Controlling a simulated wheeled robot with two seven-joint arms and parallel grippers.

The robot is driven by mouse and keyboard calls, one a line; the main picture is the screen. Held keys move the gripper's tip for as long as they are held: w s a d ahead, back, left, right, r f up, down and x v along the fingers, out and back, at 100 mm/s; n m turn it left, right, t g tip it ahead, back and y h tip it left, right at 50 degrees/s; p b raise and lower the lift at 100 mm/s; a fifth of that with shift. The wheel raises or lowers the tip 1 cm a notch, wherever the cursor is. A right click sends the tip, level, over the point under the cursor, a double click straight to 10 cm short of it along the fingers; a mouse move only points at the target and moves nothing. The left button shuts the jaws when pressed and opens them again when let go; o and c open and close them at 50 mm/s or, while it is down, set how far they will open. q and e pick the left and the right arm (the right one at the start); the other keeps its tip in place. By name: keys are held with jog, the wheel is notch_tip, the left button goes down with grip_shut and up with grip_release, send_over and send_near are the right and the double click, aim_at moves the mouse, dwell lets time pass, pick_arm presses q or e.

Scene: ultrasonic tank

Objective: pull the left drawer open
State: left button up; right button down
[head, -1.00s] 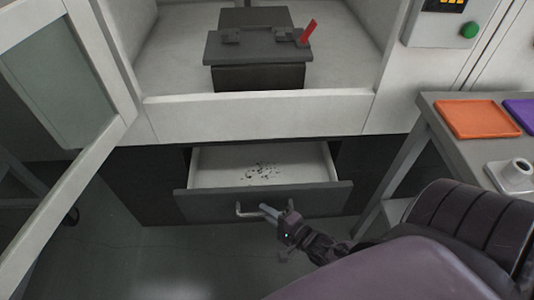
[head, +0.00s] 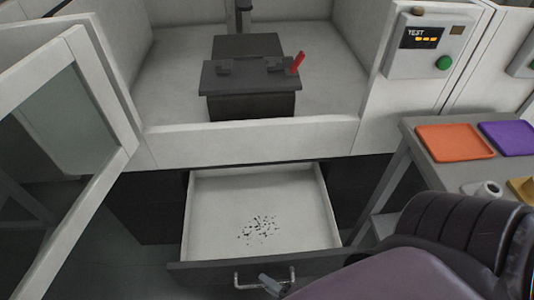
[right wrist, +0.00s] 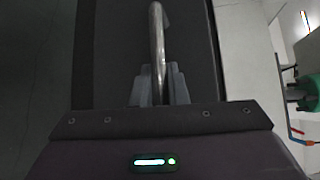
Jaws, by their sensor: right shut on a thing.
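The left drawer (head: 205,210) is pulled well out below the tank cabinet in the head view. Its pale inside shows, with small dark specks scattered on the floor. Its dark front carries a metal bar handle (head: 237,281), which also shows in the right wrist view (right wrist: 157,45). My right gripper (head: 270,283) is at the right part of the handle; in the right wrist view its fingers (right wrist: 159,85) are shut around the bar. My left gripper is not in view.
An open glass-paned door (head: 112,125) stands at the left. Above the drawer, a dark box with a red lever (head: 298,63) sits in the cabinet. At the right, a grey table (head: 415,150) holds an orange tray (head: 455,142) and a purple tray (head: 510,137).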

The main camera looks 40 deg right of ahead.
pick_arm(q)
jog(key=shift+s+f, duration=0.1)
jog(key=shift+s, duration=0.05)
pick_arm(e)
jog(key=shift+s+a, duration=0.15)
jog(key=c, duration=1.4)
grip_release()
jog(key=shift+c, duration=0.2)
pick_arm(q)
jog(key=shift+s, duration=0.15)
pick_arm(e)
jog(key=v, duration=0.7)
jog(key=shift+s, duration=0.4)
jog(key=shift+r, duration=0.1)
